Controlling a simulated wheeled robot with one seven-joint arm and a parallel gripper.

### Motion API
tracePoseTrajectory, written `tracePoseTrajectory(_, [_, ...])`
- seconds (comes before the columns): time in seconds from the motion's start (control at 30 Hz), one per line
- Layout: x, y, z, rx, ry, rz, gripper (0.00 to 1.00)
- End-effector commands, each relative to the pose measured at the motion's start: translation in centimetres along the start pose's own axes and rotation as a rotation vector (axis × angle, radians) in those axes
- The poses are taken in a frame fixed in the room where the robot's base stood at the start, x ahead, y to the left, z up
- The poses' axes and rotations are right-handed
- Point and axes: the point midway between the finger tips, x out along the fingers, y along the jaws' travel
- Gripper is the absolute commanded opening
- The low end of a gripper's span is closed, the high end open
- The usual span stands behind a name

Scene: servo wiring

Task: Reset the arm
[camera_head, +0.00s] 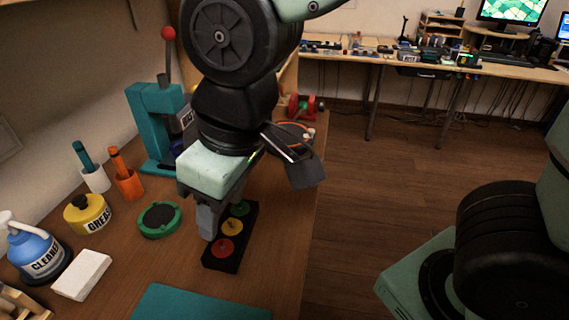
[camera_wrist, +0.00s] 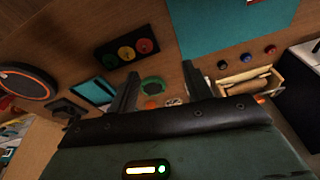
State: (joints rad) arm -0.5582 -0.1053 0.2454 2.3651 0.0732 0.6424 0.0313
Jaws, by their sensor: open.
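My gripper (camera_head: 209,215) is above the wooden workbench (camera_head: 285,265), pointing down. In the head view it overlaps the left edge of a black block (camera_head: 215,262) with red, yellow and green round pieces; I cannot tell the exact height. The wrist view shows two dark fingers (camera_wrist: 158,92) spread apart with nothing held between them. The black block also shows in the wrist view (camera_wrist: 109,61), beyond and to the left of the fingers. A green ring (camera_wrist: 152,84) lies on the bench between the fingertips in that view.
A teal press (camera_head: 150,125) with a red-knobbed lever stands behind my gripper. A grease pot (camera_head: 87,214), cleaner bottle (camera_head: 35,250), white block (camera_head: 83,274) and green-rimmed dish (camera_head: 158,219) are to the left. A teal mat (camera_head: 195,304) lies in front. The bench's right edge drops to open floor.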

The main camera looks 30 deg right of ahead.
Motion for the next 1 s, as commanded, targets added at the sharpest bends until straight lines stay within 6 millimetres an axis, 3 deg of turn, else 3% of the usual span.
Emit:
tracePoseTrajectory(0.03, [1.4,0.7,3.0,0.023,-0.066,0.004,0.5])
tracePoseTrajectory(0.1, [2.5,1.0,6.0,0.042,-0.131,0.005,0.5])
tracePoseTrajectory(0.23, [3.4,1.3,8.9,0.058,-0.193,0.006,0.5])
tracePoseTrajectory(0.57, [3.6,1.3,9.3,0.059,-0.202,0.006,0.5])
tracePoseTrajectory(0.77, [1.6,1.2,8.8,0.057,-0.201,0.006,0.5])
tracePoseTrajectory(1.0, [1.9,1.2,8.9,0.057,-0.201,0.006,0.5])
